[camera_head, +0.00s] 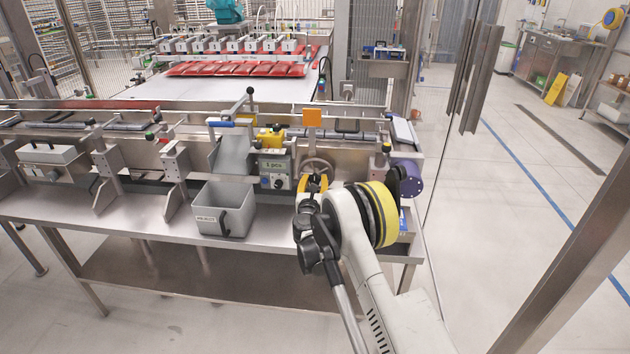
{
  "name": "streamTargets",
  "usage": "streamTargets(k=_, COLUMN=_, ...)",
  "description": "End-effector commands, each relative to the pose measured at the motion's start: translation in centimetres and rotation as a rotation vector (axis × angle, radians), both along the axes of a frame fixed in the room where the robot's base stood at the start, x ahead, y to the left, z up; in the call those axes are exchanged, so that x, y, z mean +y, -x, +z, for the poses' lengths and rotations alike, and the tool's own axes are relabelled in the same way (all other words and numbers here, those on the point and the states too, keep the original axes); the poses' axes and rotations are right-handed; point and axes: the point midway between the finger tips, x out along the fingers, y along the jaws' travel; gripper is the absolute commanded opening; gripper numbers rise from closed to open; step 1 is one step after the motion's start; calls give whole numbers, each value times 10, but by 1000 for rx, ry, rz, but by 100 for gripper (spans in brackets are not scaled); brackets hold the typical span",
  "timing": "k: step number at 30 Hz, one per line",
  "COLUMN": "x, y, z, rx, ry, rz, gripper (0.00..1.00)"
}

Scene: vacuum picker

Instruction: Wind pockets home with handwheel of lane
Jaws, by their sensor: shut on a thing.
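The handwheel (319,163) is a pale grey wheel on the front of the lane, right of the green-grey control box. Only its upper part shows. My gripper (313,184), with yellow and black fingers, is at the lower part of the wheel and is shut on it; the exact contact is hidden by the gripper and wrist. The lane (290,138) is a long steel conveyor with dark pockets along its top. An orange square plate (312,117) stands above it, behind the wheel.
A grey bin (226,208) stands on the steel bench (120,212) under a chute (233,153). The control box (273,172) is close left of the wheel. A purple round drum (408,180) is at the lane's right end.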

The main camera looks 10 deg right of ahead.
Motion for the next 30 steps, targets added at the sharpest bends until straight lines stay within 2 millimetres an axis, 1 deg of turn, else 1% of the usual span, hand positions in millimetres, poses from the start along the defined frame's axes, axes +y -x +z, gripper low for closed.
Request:
streamTargets(k=3, x=0, y=0, z=0, rx=0, ry=1, rz=0, gripper=7)
streamTargets(k=4, x=0, y=0, z=0, rx=0, ry=1, rz=0, gripper=46)
streamTargets(k=5, x=0, y=0, z=0, rx=0, ry=1, rz=0, gripper=55)
streamTargets(k=6, x=0, y=0, z=0, rx=0, ry=0, rz=0, gripper=61)
streamTargets(k=14, x=0, y=0, z=0, rx=0, ry=-1, rz=0, gripper=61)
streamTargets(k=17, x=2, y=4, z=0, rx=0, ry=-1, rz=1, gripper=61)
streamTargets(k=20, x=6, y=17, z=0, rx=0, ry=-1, rz=1, gripper=61)
streamTargets(k=27, x=23, y=68, z=0, rx=0, ry=-1, rz=2, gripper=61)
streamTargets(k=30, x=29, y=87, z=0, rx=0, ry=0, rz=2, gripper=61)
